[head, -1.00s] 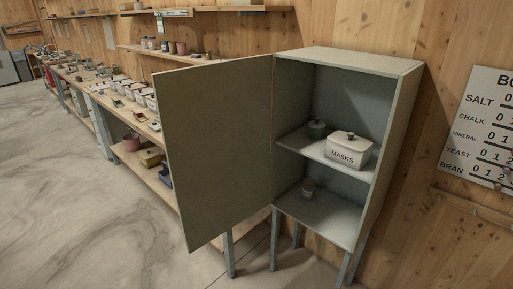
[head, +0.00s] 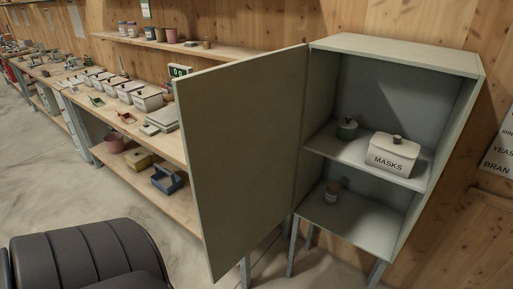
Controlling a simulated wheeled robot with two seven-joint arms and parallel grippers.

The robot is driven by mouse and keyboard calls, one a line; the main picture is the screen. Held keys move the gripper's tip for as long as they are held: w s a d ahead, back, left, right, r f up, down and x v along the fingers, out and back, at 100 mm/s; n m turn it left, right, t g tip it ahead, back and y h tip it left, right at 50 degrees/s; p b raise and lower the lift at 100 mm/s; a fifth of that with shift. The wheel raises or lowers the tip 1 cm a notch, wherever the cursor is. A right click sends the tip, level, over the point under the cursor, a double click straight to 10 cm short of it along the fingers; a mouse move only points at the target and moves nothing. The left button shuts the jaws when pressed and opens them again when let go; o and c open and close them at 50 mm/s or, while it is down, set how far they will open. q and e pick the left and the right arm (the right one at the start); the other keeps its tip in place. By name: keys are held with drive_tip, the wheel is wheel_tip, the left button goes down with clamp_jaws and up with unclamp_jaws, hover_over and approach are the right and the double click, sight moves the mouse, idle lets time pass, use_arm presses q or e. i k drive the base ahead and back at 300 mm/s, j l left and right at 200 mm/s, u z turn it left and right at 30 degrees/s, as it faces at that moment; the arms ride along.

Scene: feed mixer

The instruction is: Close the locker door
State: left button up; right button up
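The locker (head: 398,46) is a grey-green cabinet on legs against the wooden wall, right of centre in the head view. Its door (head: 245,150) stands wide open, swung out to the left on the hinge side at the locker's left edge. Neither gripper shows. A dark rounded part of mine, likely an arm link, fills the lower left corner.
A long wooden workbench (head: 150,146) with white bins (head: 147,98) and a scale runs left behind the door. Its lower shelf holds a blue tray (head: 168,181) and a yellow box (head: 140,160). The concrete floor (head: 60,195) at left is clear.

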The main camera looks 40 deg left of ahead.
sight(239, 120)
drive_tip(key=j, duration=0.7)
drive_tip(key=k+j+z, duration=0.1)
drive_tip(key=j, duration=1.25)
drive_tip(key=k+j+z, duration=0.15)
drive_tip(key=j, duration=0.55)
drive_tip(key=k+j, duration=0.15)
drive_tip(key=k, duration=0.1)
